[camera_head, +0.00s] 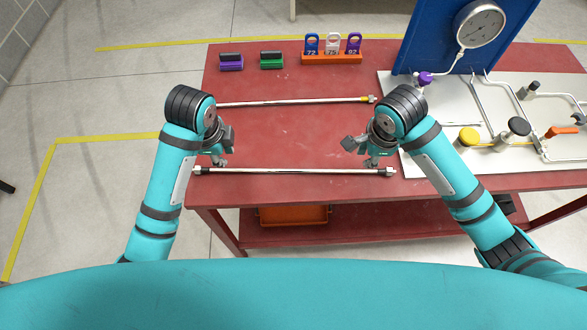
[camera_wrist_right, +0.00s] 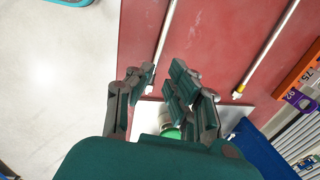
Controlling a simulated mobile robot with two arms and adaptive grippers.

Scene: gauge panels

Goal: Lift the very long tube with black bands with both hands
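A long thin silvery tube with dark bands near its ends (camera_head: 290,171) lies along the near edge of the red table. In the right wrist view, a tube that appears to be the same one (camera_wrist_right: 172,32) runs down behind the fingers. My left gripper (camera_head: 223,148) is open and empty, above and just behind the tube's left end. My right gripper (camera_head: 361,152) is open and empty, above and just behind its right part. The right fingers also show apart in the wrist view (camera_wrist_right: 163,82). Neither gripper visibly touches the tube.
A second tube with a yellow band (camera_head: 290,101) lies farther back. Purple (camera_head: 231,62) and green (camera_head: 272,60) blocks and an orange rack with numbered tags (camera_head: 331,58) stand behind. A panel with valves and pipes (camera_head: 455,145) and a gauge (camera_head: 480,24) occupies the right.

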